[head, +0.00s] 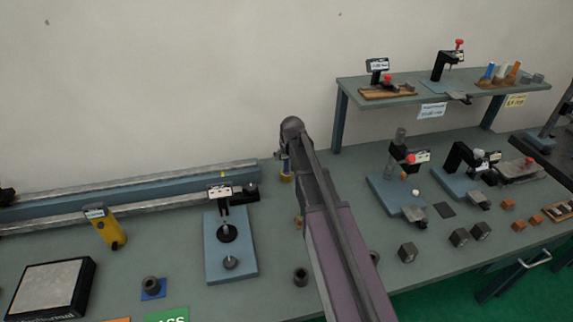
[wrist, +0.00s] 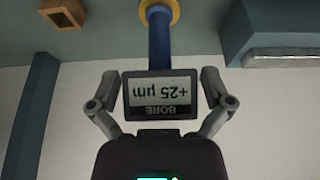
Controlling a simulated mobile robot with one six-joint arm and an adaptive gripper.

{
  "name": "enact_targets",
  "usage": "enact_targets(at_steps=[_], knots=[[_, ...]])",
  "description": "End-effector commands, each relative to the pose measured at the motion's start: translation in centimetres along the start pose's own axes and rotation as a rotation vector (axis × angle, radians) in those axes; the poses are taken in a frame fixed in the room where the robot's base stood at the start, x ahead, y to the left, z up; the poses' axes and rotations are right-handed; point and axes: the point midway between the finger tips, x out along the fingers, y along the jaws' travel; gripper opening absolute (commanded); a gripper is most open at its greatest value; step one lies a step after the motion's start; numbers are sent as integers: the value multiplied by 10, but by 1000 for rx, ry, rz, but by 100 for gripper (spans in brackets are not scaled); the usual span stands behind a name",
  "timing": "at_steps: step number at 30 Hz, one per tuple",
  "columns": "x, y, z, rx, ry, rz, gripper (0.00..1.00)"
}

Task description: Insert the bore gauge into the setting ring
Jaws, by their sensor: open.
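The bore gauge (wrist: 158,95) has a dark display reading "BORE +25 µm", upside down in the wrist view, with a blue stem and a yellow collar beyond it. In the head view its blue and yellow lower part (head: 286,177) shows left of my arm, near the back of the bench. My gripper (wrist: 158,88) is open, its fingers on either side of the display with gaps showing. A dark ring (head: 152,284) on a small blue pad at the front left looks like the setting ring; another dark ring (head: 301,277) stands near my arm. I cannot tell which is meant.
A blue-based gauge stand (head: 230,245) stands between the pad and my arm. A yellow instrument (head: 104,228) and a black-edged plate (head: 52,288) are at left. A long rail (head: 130,190) runs along the wall. Stands and small blocks fill the right.

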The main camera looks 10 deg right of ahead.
Motion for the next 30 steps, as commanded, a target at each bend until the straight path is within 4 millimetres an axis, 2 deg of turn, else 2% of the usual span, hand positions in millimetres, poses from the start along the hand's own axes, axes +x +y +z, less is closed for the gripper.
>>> enact_targets(at_steps=[11, 30], knots=[[-9, 0, -4, 0, 0, 0, 100], [-57, 0, -24, 0, 0, 0, 100]])
